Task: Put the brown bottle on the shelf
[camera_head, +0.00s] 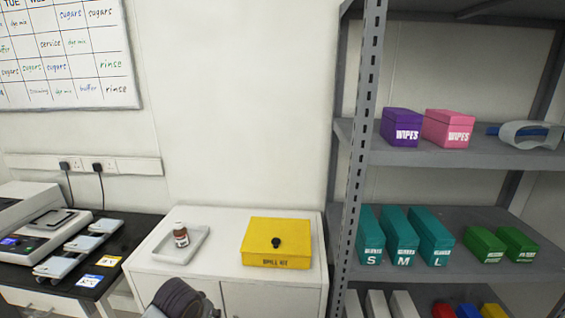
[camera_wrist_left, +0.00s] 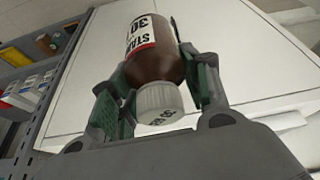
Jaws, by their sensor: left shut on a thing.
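In the left wrist view my left gripper (camera_wrist_left: 155,68) is shut on a brown bottle (camera_wrist_left: 165,62) with a white printed label and a white cap (camera_wrist_left: 160,105). The head view does not show this gripper or the held bottle; only a dark part of my arm shows at the bottom. The grey shelf unit (camera_head: 362,150) stands at the right. My right gripper is not in view.
Purple (camera_head: 401,128) and pink (camera_head: 447,129) boxes and goggles (camera_head: 527,133) occupy the upper shelf. Teal boxes (camera_head: 400,240) and green boxes (camera_head: 485,245) occupy the one below, with a narrow gap between them. A yellow box (camera_head: 277,243) sits on the white cabinet (camera_head: 225,220).

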